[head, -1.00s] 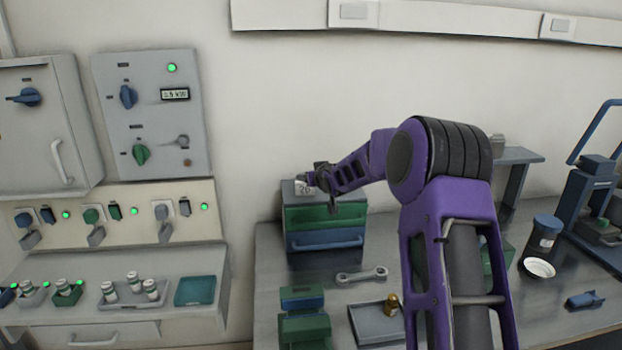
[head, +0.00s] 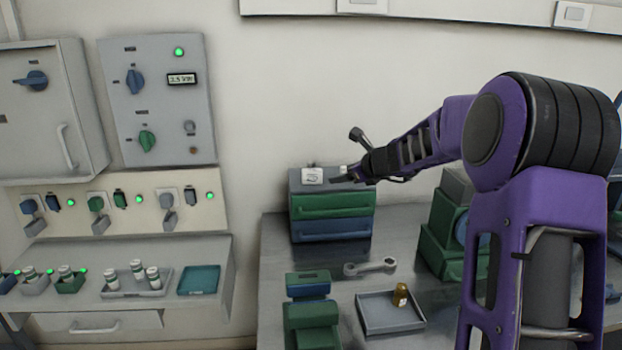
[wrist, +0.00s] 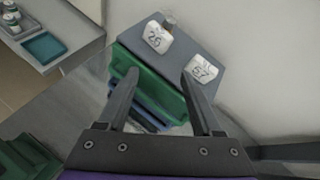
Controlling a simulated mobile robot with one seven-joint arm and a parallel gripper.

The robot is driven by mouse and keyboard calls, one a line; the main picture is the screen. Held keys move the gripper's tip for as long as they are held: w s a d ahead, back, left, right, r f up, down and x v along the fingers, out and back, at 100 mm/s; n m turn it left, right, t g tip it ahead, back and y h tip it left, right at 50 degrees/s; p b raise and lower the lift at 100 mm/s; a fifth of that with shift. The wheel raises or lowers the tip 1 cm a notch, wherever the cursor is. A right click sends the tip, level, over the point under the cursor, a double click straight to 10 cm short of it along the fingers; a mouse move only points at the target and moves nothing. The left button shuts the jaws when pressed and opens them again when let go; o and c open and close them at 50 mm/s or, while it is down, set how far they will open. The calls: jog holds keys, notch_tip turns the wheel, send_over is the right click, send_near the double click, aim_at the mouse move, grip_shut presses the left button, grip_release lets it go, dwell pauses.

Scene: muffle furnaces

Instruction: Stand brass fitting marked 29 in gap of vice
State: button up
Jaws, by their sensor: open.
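My gripper (head: 350,177) is open and empty beside the top of the drawer cabinet (head: 332,205), its fingers pointing left. The wrist view shows the open fingertips (wrist: 160,73) and two white number tags on the cabinet top. One tag (wrist: 156,37) reads like 26, not surely; the other (wrist: 204,70) seems to read 67. A small metal piece (wrist: 169,22) stands behind the first tag. A brass fitting (head: 401,295) stands at the right side of a grey tray (head: 378,326); I cannot read its mark. A green and blue block (head: 311,314), possibly the vice, stands left of the tray.
A grey wrench (head: 369,267) lies between the cabinet and the tray. A green machine (head: 439,252) stands to the right, partly behind my arm. A side shelf at left holds small vials (head: 138,271) and a teal tray (head: 199,280).

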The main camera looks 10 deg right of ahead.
notch_tip(320, 180, up, 2)
jog(key=m, duration=0.3)
jog(key=t, duration=0.1)
send_near(312, 162)
jog(key=shift+w+a+f+m+y+p, duration=0.15)
jog(key=shift+w+a+f+p, duration=0.1)
jog(key=shift+w+f, duration=0.3)
jog(key=shift+w+a+f+m+y+p, duration=0.2)
jog(key=shift+w+f, duration=0.25)
jog(key=shift+f, duration=0.15)
jog(key=p+x, duration=0.1)
jog(key=x, duration=0.3)
jog(key=shift+w+r+p, duration=0.3)
jog(key=shift+r+p, duration=0.05)
jog(key=shift+r, duration=0.05)
jog(key=shift+w+a+f, duration=0.1)
jog(key=shift+w+f, duration=0.1)
jog(key=shift+w, duration=0.2)
jog(key=shift+c, duration=0.4)
grip_shut()
